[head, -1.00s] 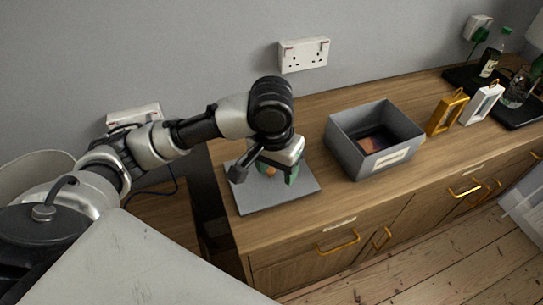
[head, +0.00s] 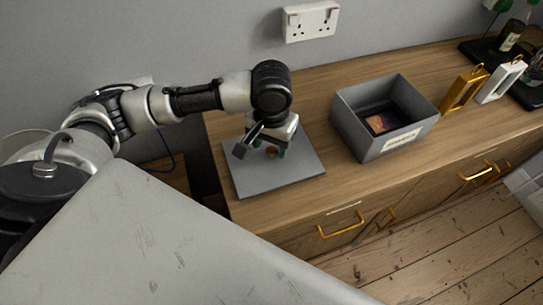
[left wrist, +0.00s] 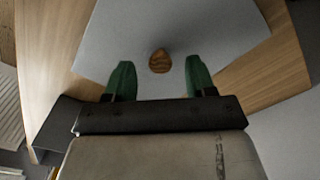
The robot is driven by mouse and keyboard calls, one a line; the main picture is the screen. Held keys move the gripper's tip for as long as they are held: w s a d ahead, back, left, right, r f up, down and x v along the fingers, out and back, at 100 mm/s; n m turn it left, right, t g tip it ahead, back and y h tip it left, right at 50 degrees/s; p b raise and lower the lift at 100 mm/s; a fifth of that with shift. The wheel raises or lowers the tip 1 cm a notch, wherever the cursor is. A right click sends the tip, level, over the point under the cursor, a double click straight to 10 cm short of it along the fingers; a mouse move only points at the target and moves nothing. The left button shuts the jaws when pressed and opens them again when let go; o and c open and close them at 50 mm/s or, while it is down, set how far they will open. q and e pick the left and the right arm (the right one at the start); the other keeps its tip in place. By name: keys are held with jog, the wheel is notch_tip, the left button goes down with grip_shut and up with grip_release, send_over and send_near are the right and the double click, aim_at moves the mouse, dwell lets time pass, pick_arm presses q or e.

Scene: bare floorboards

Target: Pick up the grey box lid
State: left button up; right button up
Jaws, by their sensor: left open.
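The grey box lid (head: 297,174) lies flat on the left end of the wooden sideboard. A small round wooden knob (left wrist: 160,61) stands up from the lid. My left gripper (head: 272,152) is over the lid at the knob. In the left wrist view its two green fingertips (left wrist: 160,78) are apart, one to each side of the knob and a little short of it in the picture. I cannot tell how high they are above the lid. The open grey box (head: 354,122) stands to the right of the lid. My right gripper is not in view.
Inside the box lies a flat item with an orange picture (head: 381,123). A gold lantern (head: 462,91) and a white lantern (head: 501,82) stand right of the box. Bottles on a black tray (head: 528,94) are farther right. A wall with a socket (head: 311,21) is behind.

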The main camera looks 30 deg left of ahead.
pick_arm(q)
jog(key=shift+f, duration=0.85)
jog(key=c, duration=1)
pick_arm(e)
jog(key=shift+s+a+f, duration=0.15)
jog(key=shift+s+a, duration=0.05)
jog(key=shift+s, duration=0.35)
pick_arm(q)
jog(key=shift+r, duration=0.1)
